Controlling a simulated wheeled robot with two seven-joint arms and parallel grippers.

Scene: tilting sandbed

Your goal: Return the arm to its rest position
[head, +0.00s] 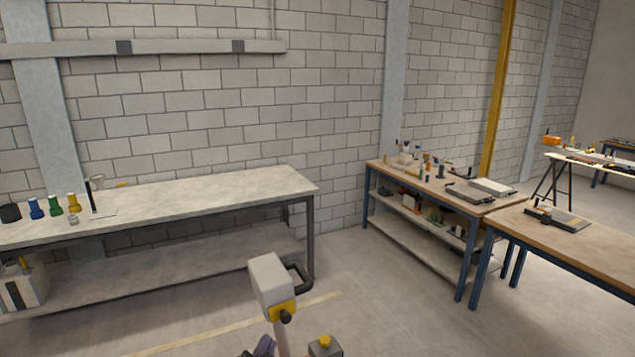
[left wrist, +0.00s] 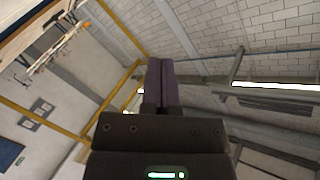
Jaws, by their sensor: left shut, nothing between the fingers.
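My left gripper (left wrist: 161,64) shows in the left wrist view with its two dark purple fingers pressed together. It is shut and holds nothing. In the head view, a dark purple part of the left gripper (head: 264,346) shows at the bottom edge, low in front of me, beside my own white arm link. The rest of it is cut off by the frame. The left wrist view is tilted and looks out past the fingers at walls, beams and the ceiling. My right gripper is in neither view.
A grey-topped workbench (head: 240,193) stands at the left with several coloured bottles (head: 55,205) on it. Wooden-topped benches (head: 600,255) with tools stand at the right. Open floor (head: 370,300) lies between them. Nothing touches my left gripper.

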